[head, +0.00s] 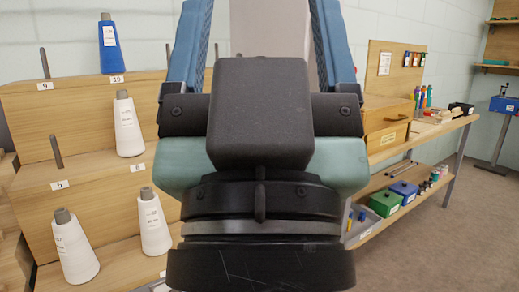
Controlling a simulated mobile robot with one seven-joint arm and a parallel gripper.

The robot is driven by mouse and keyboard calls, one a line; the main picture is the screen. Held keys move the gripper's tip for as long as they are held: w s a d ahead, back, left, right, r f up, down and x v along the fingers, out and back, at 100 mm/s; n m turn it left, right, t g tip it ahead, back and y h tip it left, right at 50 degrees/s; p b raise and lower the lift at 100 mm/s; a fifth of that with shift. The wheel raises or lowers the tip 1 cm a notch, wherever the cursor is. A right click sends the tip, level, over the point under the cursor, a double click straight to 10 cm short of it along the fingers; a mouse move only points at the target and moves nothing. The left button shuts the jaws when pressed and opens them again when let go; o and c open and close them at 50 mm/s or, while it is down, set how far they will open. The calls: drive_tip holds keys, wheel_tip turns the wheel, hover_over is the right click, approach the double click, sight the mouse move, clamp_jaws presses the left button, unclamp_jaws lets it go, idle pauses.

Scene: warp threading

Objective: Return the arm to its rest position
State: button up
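My gripper (264,28) fills the middle of the head view, seen from close behind with its fingers pointing up. Its two blue fingers stand wide apart on the left and right and run out of the top of the frame, so their tips are hidden. No held thing shows in the visible gap. The black block of the palm, its pale green housing and my black wrist ring lie below. The wrist hides the area behind it.
A stepped wooden rack (72,100) with pegs, white yarn cones (128,125) and a blue cone (110,48) stands at left. A wooden bench (430,132) with boxes is at right. Grey floor (455,245) is clear at lower right.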

wheel_tip(320, 180, up, 35)
drive_tip(key=p, duration=3.2)
drive_tip(key=shift+w, duration=0.15)
drive_tip(key=shift+a, duration=0.1)
